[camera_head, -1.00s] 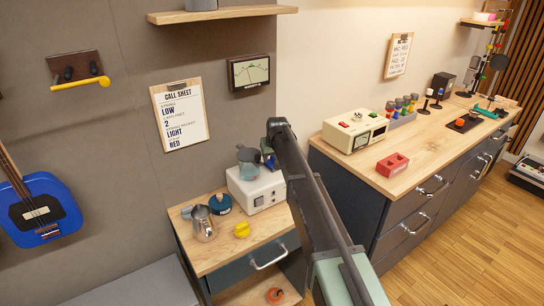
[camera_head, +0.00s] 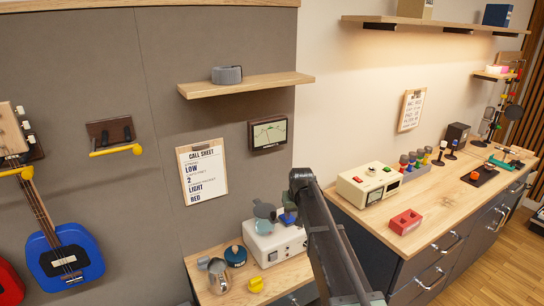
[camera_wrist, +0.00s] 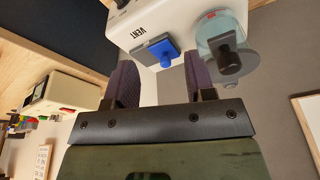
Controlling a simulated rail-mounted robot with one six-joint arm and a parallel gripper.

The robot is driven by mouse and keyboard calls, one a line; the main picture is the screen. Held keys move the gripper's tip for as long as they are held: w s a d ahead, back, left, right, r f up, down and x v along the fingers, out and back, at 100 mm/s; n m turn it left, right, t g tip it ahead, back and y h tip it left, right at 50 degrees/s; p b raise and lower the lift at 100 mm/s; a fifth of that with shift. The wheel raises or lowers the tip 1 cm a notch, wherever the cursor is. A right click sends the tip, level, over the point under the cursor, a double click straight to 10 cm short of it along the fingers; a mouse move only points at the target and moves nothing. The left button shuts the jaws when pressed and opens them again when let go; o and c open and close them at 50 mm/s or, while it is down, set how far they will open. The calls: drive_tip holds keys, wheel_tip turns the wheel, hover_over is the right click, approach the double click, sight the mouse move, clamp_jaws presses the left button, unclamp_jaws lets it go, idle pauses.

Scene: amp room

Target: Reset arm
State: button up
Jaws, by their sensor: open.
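My gripper (camera_wrist: 163,85) is open in the wrist view, its two dark purple fingers apart with nothing held between them. Beyond the fingertips is a white machine (camera_wrist: 130,28) marked VENT, with a blue lever or knob (camera_wrist: 167,52) on its face. A translucent teal vessel with a dark knob (camera_wrist: 222,45) shows to the right of the blue part. In the head view the white machine (camera_head: 268,248) stands on the small wooden cabinet, with the blue part (camera_head: 287,217) beside my dark arm link. My arm hides the gripper fingers there.
A metal pitcher (camera_head: 218,276), a dark teal round piece (camera_head: 236,256) and a yellow knob (camera_head: 256,285) share the cabinet top. A call sheet (camera_head: 202,172) and wooden shelf (camera_head: 245,86) are on the wall. The right counter holds a cream box (camera_head: 368,184) and red block (camera_head: 405,221).

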drive_tip(key=s+d+f+g+b, duration=0.1)
drive_tip(key=s+d, duration=0.1)
drive_tip(key=s, duration=1.4)
drive_tip(key=s+d+f+m+g+b, duration=0.1)
drive_tip(key=s+f, duration=0.1)
drive_tip(key=s, duration=1.5)
drive_tip(key=shift+s+d+f+g+b, duration=0.15)
drive_tip(key=shift+s+d+g+b, duration=0.05)
drive_tip(key=shift+d+g+b, duration=0.2)
